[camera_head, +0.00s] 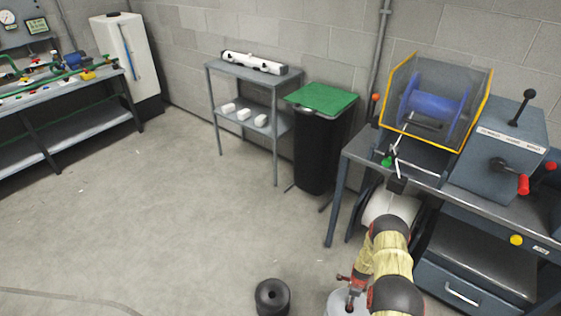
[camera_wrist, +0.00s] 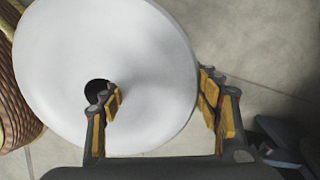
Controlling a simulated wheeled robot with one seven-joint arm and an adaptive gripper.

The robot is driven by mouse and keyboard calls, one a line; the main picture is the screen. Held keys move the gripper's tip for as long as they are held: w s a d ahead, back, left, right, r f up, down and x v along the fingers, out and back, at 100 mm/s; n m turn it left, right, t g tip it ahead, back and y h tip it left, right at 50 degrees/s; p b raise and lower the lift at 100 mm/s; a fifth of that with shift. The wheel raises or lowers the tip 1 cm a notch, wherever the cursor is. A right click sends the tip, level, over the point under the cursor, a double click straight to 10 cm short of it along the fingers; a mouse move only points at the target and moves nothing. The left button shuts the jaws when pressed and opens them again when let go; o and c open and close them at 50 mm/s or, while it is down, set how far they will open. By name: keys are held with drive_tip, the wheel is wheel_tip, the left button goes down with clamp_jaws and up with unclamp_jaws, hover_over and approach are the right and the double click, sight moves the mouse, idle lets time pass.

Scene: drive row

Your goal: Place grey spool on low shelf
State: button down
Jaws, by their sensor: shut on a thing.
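The grey spool (camera_wrist: 150,60) fills much of the wrist view as a pale round disc with a dark centre hole. My gripper (camera_wrist: 165,110) is shut on it, one finger at the hole and the other at the rim. In the head view, my gripper (camera_head: 348,287) is low beside my arm, and the pale spool (camera_head: 343,304) is cut off by the bottom edge. The low shelf (camera_head: 280,124) is the lower board of a grey stand by the back wall, well away from my gripper. Several small white blocks (camera_head: 244,114) lie on it.
A black bin with a green lid (camera_head: 322,97) stands right of the stand. A winder bench (camera_head: 365,152) stands at the right, close to my arm. A dark round object (camera_head: 272,296) is at the bottom. Open floor (camera_head: 170,200) lies left of centre.

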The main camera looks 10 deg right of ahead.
sight(345, 312)
drive_tip(key=shift+s+a+n, duration=0.1)
drive_tip(key=shift+s+n, duration=0.1)
drive_tip(key=shift+n, duration=0.7)
drive_tip(key=s+a+r+n, duration=0.1)
drive_tip(key=s+r+n, duration=0.1)
drive_tip(key=n, duration=0.1)
drive_tip(key=s+a+r+n, duration=0.2)
drive_tip(key=r+n, duration=0.1)
drive_tip(key=s+a+r+n, duration=0.2)
drive_tip(key=n, duration=0.1)
drive_tip(key=shift+s+a+r+n, duration=0.15)
drive_tip(key=shift+r+n, duration=0.05)
drive_tip(key=shift+n, duration=0.1)
drive_tip(key=w+a+r+n, duration=0.3)
drive_tip(key=a+r, duration=0.3)
drive_tip(key=r, duration=0.8)
drive_tip(key=w+a+r+n+p, duration=0.1)
drive_tip(key=a+r+n, duration=0.4)
drive_tip(key=r, duration=1)
drive_tip(key=w+a+r+n+p, duration=0.1)
drive_tip(key=w+a+r+n, duration=0.3)
drive_tip(key=a+r, duration=0.5)
wheel_tip(345, 312, up, 6)
drive_tip(key=shift+w+a+f+n, duration=0.15)
drive_tip(key=shift+w+f+n, duration=0.05)
drive_tip(key=shift+w+n, duration=0.15)
